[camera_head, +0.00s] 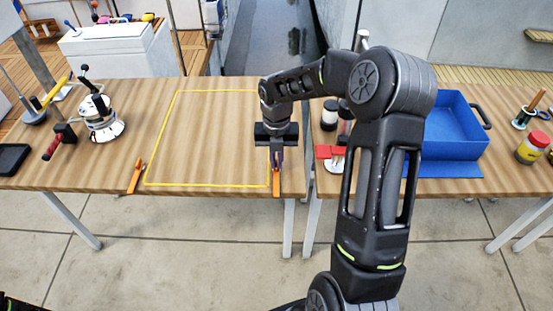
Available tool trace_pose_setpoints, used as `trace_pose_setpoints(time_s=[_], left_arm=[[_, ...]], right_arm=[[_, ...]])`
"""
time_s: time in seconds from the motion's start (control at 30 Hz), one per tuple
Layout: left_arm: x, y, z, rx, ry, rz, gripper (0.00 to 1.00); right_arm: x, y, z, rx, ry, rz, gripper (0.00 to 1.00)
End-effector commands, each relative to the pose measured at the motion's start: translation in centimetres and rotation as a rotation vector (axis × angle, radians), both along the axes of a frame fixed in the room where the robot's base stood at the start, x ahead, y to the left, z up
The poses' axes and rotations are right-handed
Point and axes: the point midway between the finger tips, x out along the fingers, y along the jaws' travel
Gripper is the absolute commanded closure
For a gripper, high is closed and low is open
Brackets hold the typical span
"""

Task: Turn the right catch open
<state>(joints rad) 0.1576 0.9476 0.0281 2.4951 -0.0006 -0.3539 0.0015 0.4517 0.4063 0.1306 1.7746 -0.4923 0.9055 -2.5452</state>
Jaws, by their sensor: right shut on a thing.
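The right catch (277,186) is an orange lever at the table's front edge, by the lower right corner of a yellow outlined area. My right gripper (278,168) points down over it and is shut on it. The jaws hide the upper part of the catch; its lower end shows below them, lying roughly straight toward the front edge. A matching orange left catch (135,177) sits at the lower left corner of the outline, slightly tilted. My left gripper is not in view.
The outlined tabletop (210,140) is bare. A white and black winch (101,120) and a red-handled tool (57,142) stand left. Right of my gripper are dark-bodied jars (329,115), a red-topped item (325,152) and a blue bin (455,125). A gap separates the two tables.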

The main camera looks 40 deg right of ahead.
Motion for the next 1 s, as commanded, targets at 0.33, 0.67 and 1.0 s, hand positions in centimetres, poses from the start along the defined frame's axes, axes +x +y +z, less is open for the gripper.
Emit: trace_pose_setpoints(time_s=[0.33, 0.67, 1.0], left_arm=[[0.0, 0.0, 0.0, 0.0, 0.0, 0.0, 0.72], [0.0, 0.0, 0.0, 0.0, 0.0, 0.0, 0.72], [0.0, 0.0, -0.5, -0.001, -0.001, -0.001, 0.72]], right_arm=[[0.0, 0.0, 0.0, -0.001, -0.001, 0.001, 0.73], [0.0, 0.0, 0.2, -0.001, -0.001, 0.0, 0.72], [0.1, 0.0, 4.7, -0.002, -0.005, -0.001, 0.72]])
